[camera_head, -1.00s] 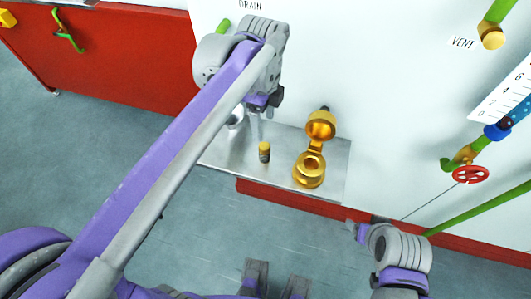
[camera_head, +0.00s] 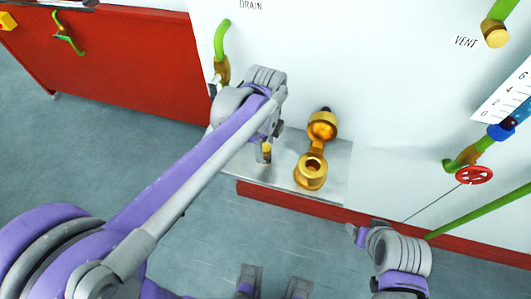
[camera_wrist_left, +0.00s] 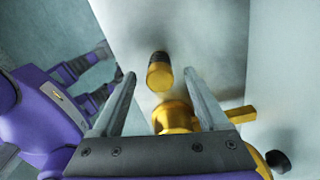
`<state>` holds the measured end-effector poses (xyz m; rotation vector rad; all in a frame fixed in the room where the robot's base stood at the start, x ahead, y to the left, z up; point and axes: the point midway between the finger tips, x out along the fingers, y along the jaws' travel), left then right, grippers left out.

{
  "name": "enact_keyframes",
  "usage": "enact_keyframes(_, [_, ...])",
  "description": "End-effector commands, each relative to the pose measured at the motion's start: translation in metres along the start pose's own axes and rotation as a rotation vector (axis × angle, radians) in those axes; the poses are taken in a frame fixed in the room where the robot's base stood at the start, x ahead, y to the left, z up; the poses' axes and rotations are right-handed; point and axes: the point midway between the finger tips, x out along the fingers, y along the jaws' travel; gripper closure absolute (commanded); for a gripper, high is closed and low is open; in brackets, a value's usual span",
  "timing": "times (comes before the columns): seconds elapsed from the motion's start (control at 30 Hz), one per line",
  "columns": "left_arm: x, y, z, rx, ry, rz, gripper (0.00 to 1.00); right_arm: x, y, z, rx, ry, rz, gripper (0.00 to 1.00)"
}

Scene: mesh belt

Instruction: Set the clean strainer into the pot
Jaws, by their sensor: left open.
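The strainer, a small dark cylinder with a yellow end (camera_head: 267,153), stands on the metal shelf (camera_head: 328,188), partly hidden by my left arm. In the left wrist view the strainer (camera_wrist_left: 159,72) shows between the open fingertips of my left gripper (camera_wrist_left: 160,77), with a visible gap on both sides. I cannot tell how deep it sits between them. The brass pot (camera_head: 311,172) is on the shelf just right of the strainer, its round lid (camera_head: 322,126) swung open. In the wrist view the pot (camera_wrist_left: 172,117) is partly behind a finger. My right gripper (camera_head: 357,232) is off the shelf, lower right.
A white wall panel rises behind the shelf. A green drain pipe (camera_head: 222,40) with a brass fitting is above left. A red valve wheel (camera_head: 474,175) and a thin rod are at the right. A red cabinet (camera_head: 130,70) is at the left. Floor in front is clear.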

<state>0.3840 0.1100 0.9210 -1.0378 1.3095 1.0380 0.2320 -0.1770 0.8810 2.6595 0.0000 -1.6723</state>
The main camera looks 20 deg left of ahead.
Motion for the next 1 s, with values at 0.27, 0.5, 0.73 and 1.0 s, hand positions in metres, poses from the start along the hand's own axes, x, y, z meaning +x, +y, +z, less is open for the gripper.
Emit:
enact_keyframes(0.27, [-0.0005,-0.0001,0.0001,0.0,0.0,0.0,0.45,-0.0001,0.0,-0.0001,0.0,0.0,0.0,0.29])
enact_keyframes(0.5, [-0.0006,-0.0001,0.0001,0.0,0.0,0.0,0.88,-0.0001,0.0,-0.0001,0.0,0.0,0.0,0.29])
enact_keyframes(0.73, [-0.0007,-0.0001,0.0001,0.0,0.0,0.0,1.0,-0.0001,0.0,-0.0001,0.0,0.0,0.0,0.29])
enact_keyframes(1.0, [-0.0095,-0.0002,0.0001,0.0,0.0,0.0,1.0,-0.001,0.0,-0.0008,0.0,0.001,0.0,0.29])
